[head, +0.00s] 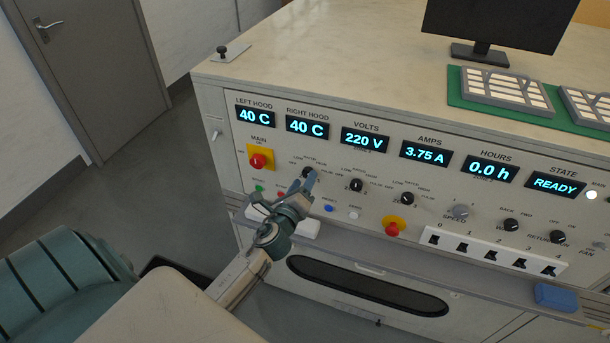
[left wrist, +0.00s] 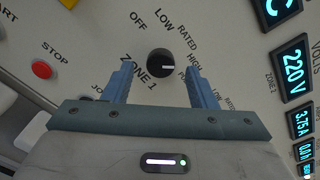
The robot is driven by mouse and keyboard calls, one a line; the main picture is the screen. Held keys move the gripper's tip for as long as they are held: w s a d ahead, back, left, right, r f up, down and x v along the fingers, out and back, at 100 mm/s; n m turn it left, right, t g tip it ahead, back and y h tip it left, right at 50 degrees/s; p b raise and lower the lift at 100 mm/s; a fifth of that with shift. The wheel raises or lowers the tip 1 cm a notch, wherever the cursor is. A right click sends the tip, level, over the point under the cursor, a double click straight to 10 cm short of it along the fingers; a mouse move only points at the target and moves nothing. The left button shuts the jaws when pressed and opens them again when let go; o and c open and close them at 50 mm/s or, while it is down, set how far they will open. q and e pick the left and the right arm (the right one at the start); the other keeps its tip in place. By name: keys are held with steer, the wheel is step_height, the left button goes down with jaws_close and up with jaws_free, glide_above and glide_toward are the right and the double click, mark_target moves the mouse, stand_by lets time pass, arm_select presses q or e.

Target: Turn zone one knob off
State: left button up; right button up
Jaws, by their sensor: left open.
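The zone one knob (left wrist: 161,63) is a round black knob with a white pointer line on the cream panel. In the left wrist view the labels OFF, LOW, RATED and HIGH arc around it, and ZONE 1 is printed beside it. Its pointer line is turned to the right, toward the HIGH side and away from OFF. My left gripper (left wrist: 157,92) is open, with its blue fingers on either side below the knob and apart from it. In the head view the knob (head: 307,173) is partly hidden by my left gripper (head: 310,181). My right gripper is not in view.
Two similar knobs, zone 2 (head: 356,185) and zone 3 (head: 407,198), sit to the right. A red main switch (head: 258,161) is to the left, and a red button on yellow (head: 393,228) is lower right. A ledge (head: 340,238) runs below the panel.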

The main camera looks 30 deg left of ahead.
arm_select(q)
steer(key=shift+w+a+r, duration=0.1)
steer(key=shift+w+a, duration=0.05)
steer(key=shift+w, duration=0.7)
steer(key=c, duration=1)
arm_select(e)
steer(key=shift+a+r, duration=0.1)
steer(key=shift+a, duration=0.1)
